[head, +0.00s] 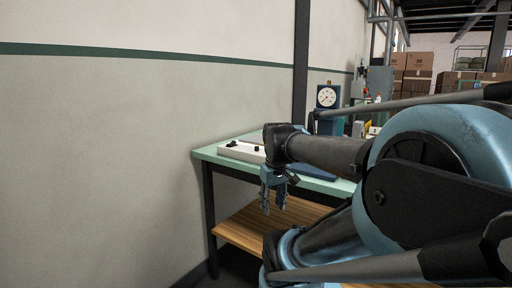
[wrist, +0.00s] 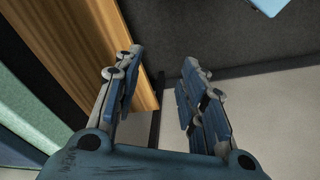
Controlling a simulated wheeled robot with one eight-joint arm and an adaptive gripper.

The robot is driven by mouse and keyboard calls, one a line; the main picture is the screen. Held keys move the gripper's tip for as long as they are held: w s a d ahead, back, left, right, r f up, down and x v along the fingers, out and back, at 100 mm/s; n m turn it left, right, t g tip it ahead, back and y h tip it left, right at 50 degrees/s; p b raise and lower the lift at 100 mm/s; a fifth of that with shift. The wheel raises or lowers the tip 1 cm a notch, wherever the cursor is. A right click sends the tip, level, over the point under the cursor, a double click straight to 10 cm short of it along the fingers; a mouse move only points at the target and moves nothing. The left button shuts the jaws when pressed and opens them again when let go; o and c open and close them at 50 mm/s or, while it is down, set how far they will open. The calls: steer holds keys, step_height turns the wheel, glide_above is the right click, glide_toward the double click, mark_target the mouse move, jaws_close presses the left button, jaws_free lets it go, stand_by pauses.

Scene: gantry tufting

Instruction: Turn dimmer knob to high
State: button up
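A white box (head: 241,151) lies on the green-topped table, near its left end in the head view. Small dark parts (head: 256,149) show on its top; I cannot tell whether one is the dimmer knob, or its setting. My gripper (head: 273,206) points down in front of the table, below the level of its top and apart from the box. In the wrist view the gripper (wrist: 157,70) has its two fingers spread with nothing between them. My arm hides part of the table top.
The table (head: 207,154) has dark legs and a wooden lower shelf (head: 238,232). A dial gauge (head: 327,97) on a blue stand rises behind my arm. A pale wall (head: 120,150) is at the left. Cardboard boxes (head: 418,62) are stacked far back.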

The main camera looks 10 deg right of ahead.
steer(key=w+r+n, duration=0.8)
steer(key=w+r, duration=0.7)
steer(key=r, duration=0.3)
step_height(320, 180, up, 11)
steer(key=n+g, duration=0.2)
steer(key=n, duration=0.6)
glide_above(257, 148)
steer(key=w, duration=0.1)
step_height(257, 148, down, 17)
steer(key=shift+w+f, duration=0.1)
steer(key=shift+f, duration=0.05)
jaws_close()
